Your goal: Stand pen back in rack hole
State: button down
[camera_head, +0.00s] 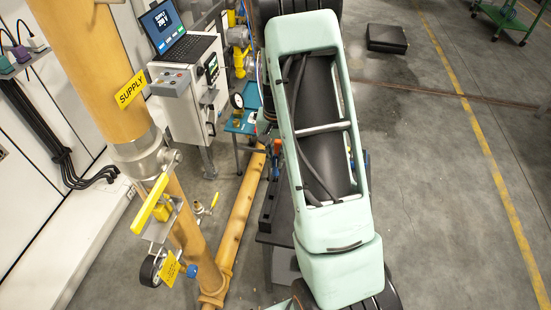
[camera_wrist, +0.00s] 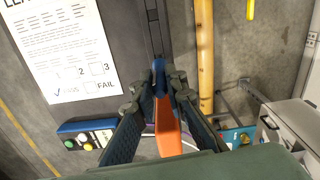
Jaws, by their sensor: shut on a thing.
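My gripper (camera_wrist: 162,92) points down in the wrist view, its two dark fingers closed in around a slim blue piece, which I take as the pen (camera_wrist: 158,80). An orange, widening piece (camera_wrist: 168,132) shows between the fingers on the near side; I cannot tell whether it belongs to the pen. A long black rack (camera_wrist: 155,35) runs away from the fingertips; it also shows in the head view (camera_head: 268,205) left of my arm. The pen's lower end and any hole beneath it are hidden.
A check sheet (camera_wrist: 62,45) lies on the dark table, with a button box (camera_wrist: 85,138) nearby. A yellow pipe (camera_wrist: 204,50) runs beside the rack. A control box with laptop (camera_head: 190,85) and a yellow supply pipe (camera_head: 90,60) stand left. Floor at right is mostly clear.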

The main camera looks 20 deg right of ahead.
aim_at(275, 173)
jog(key=shift+f+b, duration=1.05)
jog(key=shift+f, duration=0.55)
jog(key=c, duration=1.9)
grip_release()
